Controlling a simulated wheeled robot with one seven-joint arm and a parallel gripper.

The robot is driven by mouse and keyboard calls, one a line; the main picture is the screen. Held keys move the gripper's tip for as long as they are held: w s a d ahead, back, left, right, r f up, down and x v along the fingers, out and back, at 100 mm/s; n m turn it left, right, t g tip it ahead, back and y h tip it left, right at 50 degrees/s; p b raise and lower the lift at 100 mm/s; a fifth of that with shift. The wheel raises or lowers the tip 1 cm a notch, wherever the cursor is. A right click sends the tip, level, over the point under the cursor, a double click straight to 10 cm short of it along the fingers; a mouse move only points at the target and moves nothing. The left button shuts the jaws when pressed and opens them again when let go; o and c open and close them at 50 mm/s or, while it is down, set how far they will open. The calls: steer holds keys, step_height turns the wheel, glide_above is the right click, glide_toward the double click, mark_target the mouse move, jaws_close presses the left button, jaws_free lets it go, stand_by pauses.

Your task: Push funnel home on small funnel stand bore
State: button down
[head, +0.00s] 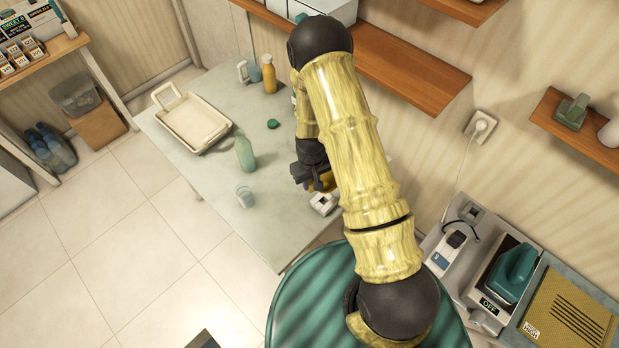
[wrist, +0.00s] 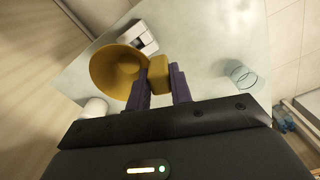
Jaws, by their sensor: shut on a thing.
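The mustard-yellow funnel (wrist: 112,72) shows in the wrist view with its wide mouth facing the camera. My gripper (wrist: 160,82) is shut on the funnel's block-like side tab, with one dark purple finger on each side. A white block with a dark opening (wrist: 139,37), which looks like the small funnel stand, is just beyond the funnel's rim. In the head view the white block (head: 323,202) is just below my gripper (head: 318,181), and only a bit of yellow shows there. The funnel's spout and any bore under it are hidden, so I cannot tell whether they meet.
A clear glass (head: 244,196) and a green bottle (head: 245,153) stand left of my gripper on the grey table (head: 225,222). A cream tray (head: 190,122), a green lid (head: 273,124) and an orange bottle (head: 269,74) are farther back. A white round object (wrist: 94,108) is near the funnel.

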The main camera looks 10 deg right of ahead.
mark_target(311, 191)
steer(key=shift+s+d, duration=0.1)
steer(key=shift+s, duration=0.15)
steer(key=shift+w+f+b, duration=0.2)
steer(key=shift+f+b, duration=1.05)
steer(key=shift+f, duration=0.2)
steer(key=shift+w+f+b, duration=0.2)
steer(key=shift+f+b, duration=1)
steer(key=shift+f, duration=0.25)
steer(key=shift+s, duration=0.15)
steer(key=shift+s, duration=0.1)
steer(key=shift+b, duration=0.3)
steer(key=shift+f+b, duration=1.35)
steer(key=shift+f, duration=0.25)
